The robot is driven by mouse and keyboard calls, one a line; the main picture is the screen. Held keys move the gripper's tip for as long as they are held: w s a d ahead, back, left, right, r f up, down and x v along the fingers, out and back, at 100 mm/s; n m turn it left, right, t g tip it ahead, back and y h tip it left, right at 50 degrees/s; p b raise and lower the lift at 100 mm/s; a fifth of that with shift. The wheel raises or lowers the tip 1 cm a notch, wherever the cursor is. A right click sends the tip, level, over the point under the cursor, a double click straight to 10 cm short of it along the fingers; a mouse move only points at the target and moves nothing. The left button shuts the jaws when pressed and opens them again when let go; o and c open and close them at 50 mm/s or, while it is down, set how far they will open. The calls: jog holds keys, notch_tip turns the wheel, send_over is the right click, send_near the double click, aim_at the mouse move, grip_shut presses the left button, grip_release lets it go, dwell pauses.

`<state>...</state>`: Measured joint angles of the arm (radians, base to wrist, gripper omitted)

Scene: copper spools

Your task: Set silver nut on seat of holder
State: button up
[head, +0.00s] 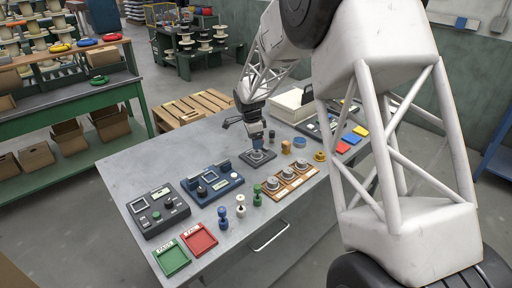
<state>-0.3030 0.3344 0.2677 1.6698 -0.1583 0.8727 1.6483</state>
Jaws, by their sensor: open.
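My gripper (257,142) points down over the grey table, its tips just above a small dark square holder (265,161). The jaws are open. A round greyish shape shows at the middle of the holder under the tips, but it is too small to tell whether it is the silver nut or part of the seat. I cannot tell whether the tips touch it. No silver nut can be made out clearly elsewhere.
The table's left back is clear.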

aim_at(254, 153)
notch_tip(254, 153, up, 7)
jog(key=shift+s+a, duration=0.15)
jog(key=shift+a, duration=0.25)
jog(key=shift+d, duration=0.1)
dwell(0.7)
jog(key=s+d+r+n, duration=0.2)
jog(key=s+d+r, duration=0.35)
jog(key=s, duration=0.25)
jog(key=s+d+r+n+t, duration=0.1)
jog(key=s+d+r+n, duration=0.25)
jog(key=s+d, duration=0.35)
jog(key=s+d+r+n, duration=0.1)
jog(key=s+d+r, duration=0.35)
jog(key=s, duration=0.55)
jog(key=s+d+f+n, duration=0.1)
jog(key=s+d+n, duration=0.2)
jog(key=s, duration=1)
jog(key=s+d+f+n+t+y, duration=0.1)
jog(key=s+d+n, duration=0.3)
jog(key=s, duration=1)
jog(key=shift+d, duration=0.2)
